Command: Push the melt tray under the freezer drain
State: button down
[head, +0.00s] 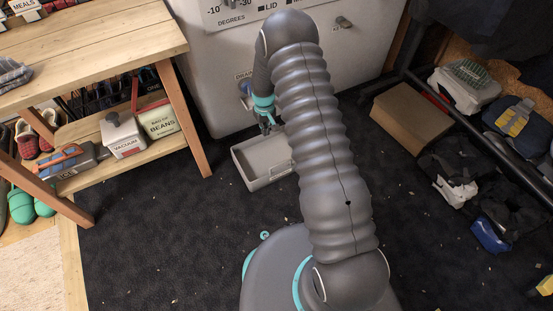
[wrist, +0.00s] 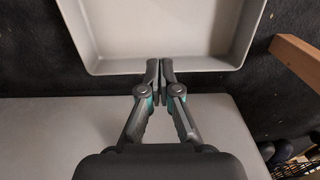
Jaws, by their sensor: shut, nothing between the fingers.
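The drain (head: 245,88), under a "DRAIN" label, is low on the freezer front. My gripper (head: 267,124) points down at the tray's freezer-side edge. In the wrist view my gripper (wrist: 160,68) is shut and empty, its tips overlapping the tray's rim (wrist: 110,67); I cannot tell whether they touch. The tray looks empty.
A wooden bench (head: 185,115) with a lower shelf of boxes and shoes stands left. A cardboard box (head: 412,115), a dark metal frame (head: 480,135) and bags lie right. Open floor (head: 170,240) extends in front of the tray, with small scattered bits.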

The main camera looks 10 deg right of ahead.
jog(key=c, duration=1.9)
grip_release()
jog(key=o, duration=0.4)
jog(key=shift+r, duration=0.1)
jog(key=shift+o, duration=1.2)
notch_tip(320, 180, up, 18)
jog(key=s+t, duration=0.1)
jog(key=s, duration=0.1)
jog(key=shift+s+d+m, duration=0.2)
jog(key=shift+s+m, duration=0.05)
jog(key=shift+m, duration=0.05)
jog(key=s+r+m+t, duration=0.1)
jog(key=s+r+t, duration=0.2)
jog(key=s+r, duration=1.95)
jog(key=s, duration=0.5)
jog(key=s+d+r+m+t, duration=0.1)
jog(key=s+r, duration=0.2)
jog(key=s, duration=0.4)
jog(key=shift+d+t, duration=0.15)
jog(key=shift+t, duration=0.15)
